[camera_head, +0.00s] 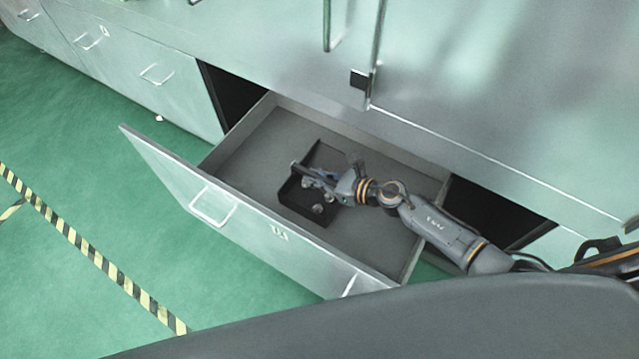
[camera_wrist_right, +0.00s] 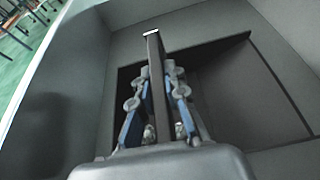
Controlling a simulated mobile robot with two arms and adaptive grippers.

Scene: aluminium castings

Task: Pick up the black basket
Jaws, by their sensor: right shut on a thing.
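The black basket (camera_head: 292,208) sits inside the open drawer, near its middle. It holds a few small metallic castings (camera_head: 318,209). My right gripper (camera_head: 312,179) reaches in from the right and is over the basket. In the right wrist view, its fingers (camera_wrist_right: 157,82) are shut on a narrow upright black bar of the basket (camera_wrist_right: 155,60), one finger on each side. The gripper hides part of the basket. I cannot tell whether the basket is clear of the drawer floor. My left gripper is not in view.
The grey drawer (camera_head: 240,150) is pulled out from a pale green cabinet (camera_head: 470,80), with its front panel (camera_head: 185,188) and handle towards the lower left. Drawer floor is free around the basket. A yellow-black striped line (camera_head: 95,262) runs along the green floor.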

